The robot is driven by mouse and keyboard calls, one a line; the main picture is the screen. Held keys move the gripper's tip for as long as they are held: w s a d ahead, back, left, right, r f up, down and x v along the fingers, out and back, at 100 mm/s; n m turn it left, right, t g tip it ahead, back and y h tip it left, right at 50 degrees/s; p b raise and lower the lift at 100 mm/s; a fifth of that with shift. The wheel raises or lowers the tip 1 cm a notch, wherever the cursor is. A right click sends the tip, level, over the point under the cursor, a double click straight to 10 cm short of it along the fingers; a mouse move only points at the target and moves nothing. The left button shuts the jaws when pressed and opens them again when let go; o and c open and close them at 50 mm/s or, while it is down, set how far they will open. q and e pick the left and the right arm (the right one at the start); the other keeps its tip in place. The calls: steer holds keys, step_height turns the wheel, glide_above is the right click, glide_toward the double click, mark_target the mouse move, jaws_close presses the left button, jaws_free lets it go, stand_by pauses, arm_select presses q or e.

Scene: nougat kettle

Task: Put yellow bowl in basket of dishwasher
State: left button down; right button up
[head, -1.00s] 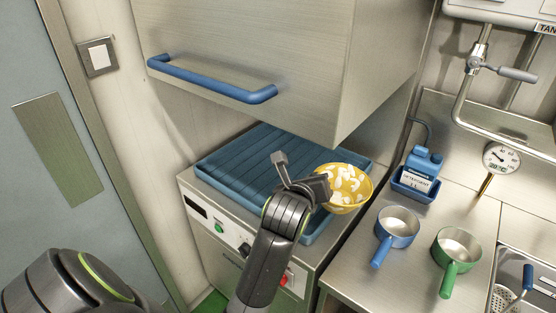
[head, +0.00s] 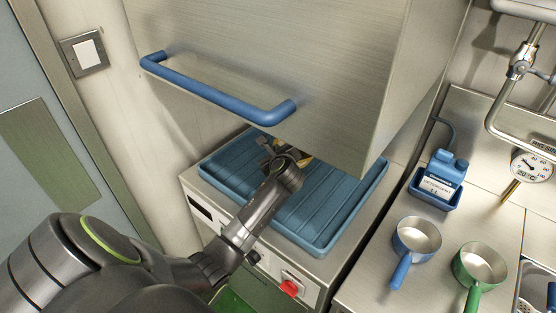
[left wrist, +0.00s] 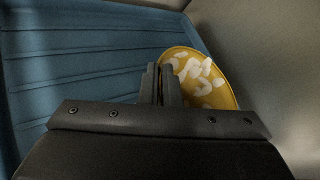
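The yellow bowl (left wrist: 230,96), with white pieces in it, shows in the left wrist view beside my left gripper's fingers (left wrist: 160,84). The fingers are close together at its left rim, shut on it. In the head view only a sliver of the bowl (head: 306,159) shows behind my left gripper (head: 272,148), under the raised hood. The blue ribbed dishwasher basket (head: 330,215) lies beneath them. I cannot tell whether the bowl touches it. My right gripper is not in view.
The steel dishwasher hood (head: 270,60) with its blue handle (head: 215,95) hangs over the basket's back. The basket's front right is bare. A detergent bottle (head: 443,175), blue pan (head: 416,238) and green pan (head: 480,265) stand on the right counter.

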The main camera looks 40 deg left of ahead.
arm_select(q)
step_height(320, 180, down, 4)
steer(key=shift+a, duration=0.1)
steer(key=c, duration=1.6)
jaws_free()
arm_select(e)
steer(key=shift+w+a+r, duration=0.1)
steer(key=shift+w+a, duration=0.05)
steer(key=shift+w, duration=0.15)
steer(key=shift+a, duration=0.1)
arm_select(q)
steer(key=shift+s+d+r, duration=0.15)
steer(key=shift+s+d, duration=0.2)
steer(key=shift+d, duration=0.1)
steer(key=b+v, duration=0.1)
steer(key=v, duration=1)
steer(key=shift+r, duration=0.1)
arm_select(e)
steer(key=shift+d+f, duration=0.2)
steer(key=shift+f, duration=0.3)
arm_select(q)
steer(key=shift+w, duration=0.1)
